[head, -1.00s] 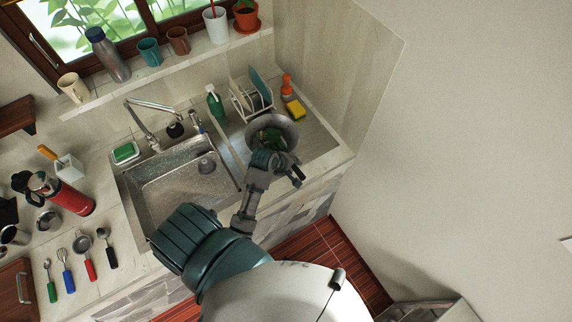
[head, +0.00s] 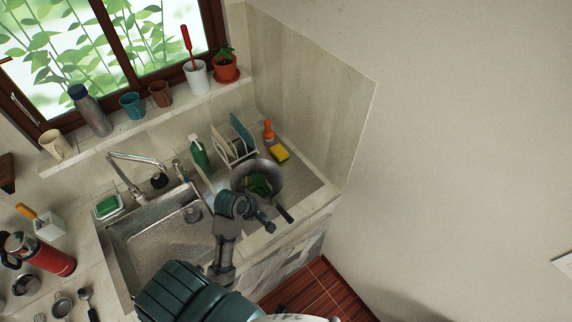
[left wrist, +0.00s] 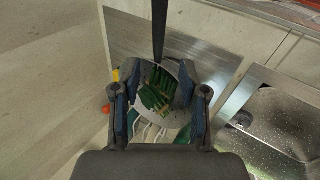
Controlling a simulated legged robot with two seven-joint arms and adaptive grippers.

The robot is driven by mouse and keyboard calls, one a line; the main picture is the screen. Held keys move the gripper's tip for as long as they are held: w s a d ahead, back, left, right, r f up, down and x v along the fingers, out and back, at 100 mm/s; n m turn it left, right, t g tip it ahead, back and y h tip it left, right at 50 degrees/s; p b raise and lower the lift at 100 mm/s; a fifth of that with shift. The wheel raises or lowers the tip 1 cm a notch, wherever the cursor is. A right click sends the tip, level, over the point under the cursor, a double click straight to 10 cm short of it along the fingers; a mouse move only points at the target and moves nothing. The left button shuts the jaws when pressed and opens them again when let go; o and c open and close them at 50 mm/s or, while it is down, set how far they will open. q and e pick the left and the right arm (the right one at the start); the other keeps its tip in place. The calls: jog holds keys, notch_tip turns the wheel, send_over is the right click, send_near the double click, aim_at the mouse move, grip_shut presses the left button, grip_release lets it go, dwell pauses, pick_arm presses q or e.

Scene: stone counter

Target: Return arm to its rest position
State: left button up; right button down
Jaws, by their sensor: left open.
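My left gripper (head: 254,210) is open and empty in the head view, in front of a metal pan (head: 268,185) beside the sink. In the left wrist view the gripper's (left wrist: 160,82) two fingers stand apart, with the pan (left wrist: 182,100) showing between and beyond them. Green items (head: 257,187) lie in the pan; they also show in the left wrist view (left wrist: 156,92). The pan's dark handle (left wrist: 159,30) points toward the counter's front edge. I cannot tell the exact gap between gripper and pan. My right gripper is not in view.
The sink (head: 160,235) and faucet (head: 130,160) are to the left. A dish rack (head: 236,142), green bottle (head: 198,152), yellow sponge (head: 279,154) and orange bottle (head: 268,132) stand behind the pan. The wall closes off the right.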

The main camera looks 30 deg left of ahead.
pick_arm(q)
jog(key=s+d+f+m+g+y, duration=0.1)
jog(key=s+d+f+m, duration=0.4)
jog(key=s+m, duration=0.25)
jog(key=s+d+f+m+g, duration=0.2)
jog(key=s+d+f+m, duration=0.3)
jog(key=s+m, duration=0.3)
notch_tip(320, 180, down, 32)
jog(key=s+m+g+b, duration=0.1)
jog(key=b, duration=0.4)
jog(key=s+a+f+g+b, duration=0.1)
jog(key=s+a+f+b, duration=0.2)
jog(key=s+f, duration=1.4)
notch_tip(320, 180, down, 3)
jog(key=shift+a+r+y+b, duration=0.2)
jog(key=shift+y+b, duration=0.1)
jog(key=shift+b, duration=0.35)
jog(key=shift+s+m, duration=0.1)
jog(key=shift+m, duration=0.15)
